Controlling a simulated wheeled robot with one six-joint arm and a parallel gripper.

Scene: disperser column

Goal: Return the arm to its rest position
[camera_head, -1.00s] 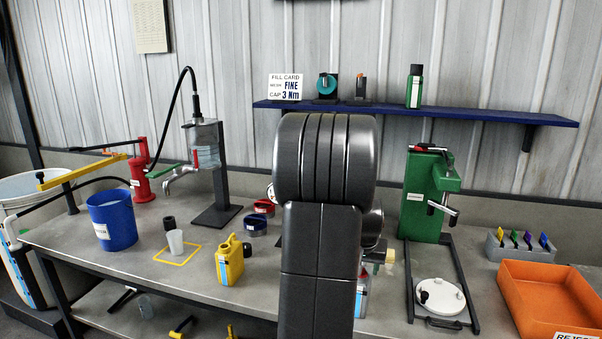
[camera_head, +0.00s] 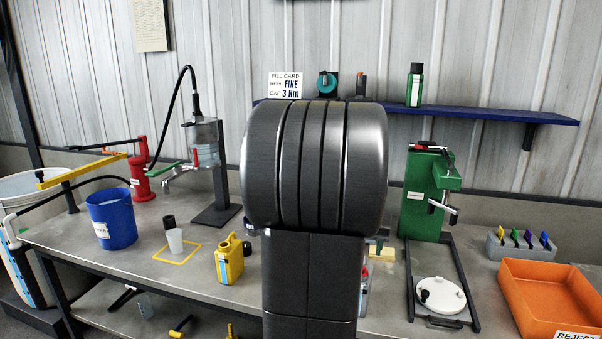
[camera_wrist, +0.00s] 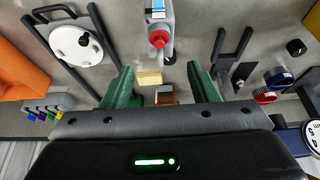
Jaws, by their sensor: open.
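My own arm (camera_head: 313,200) rises in the middle of the head view, dark and bulky, and hides the centre of the bench and part of the shelf. My gripper (camera_wrist: 163,88) shows in the wrist view with two green fingers spread apart. The gap between them is empty. Beyond the fingers, a cream block (camera_wrist: 149,78) and a small brown block (camera_wrist: 166,95) show below on the bench side, apart from the fingers as far as I can tell. In the head view the gripper is hidden behind the arm.
The bench (camera_head: 190,285) holds a blue bucket (camera_head: 112,220), a yellow jug (camera_head: 229,259), a green press (camera_head: 426,195), a white round plate (camera_head: 441,296) and an orange bin (camera_head: 555,300). A blue shelf (camera_head: 480,114) runs along the wall behind.

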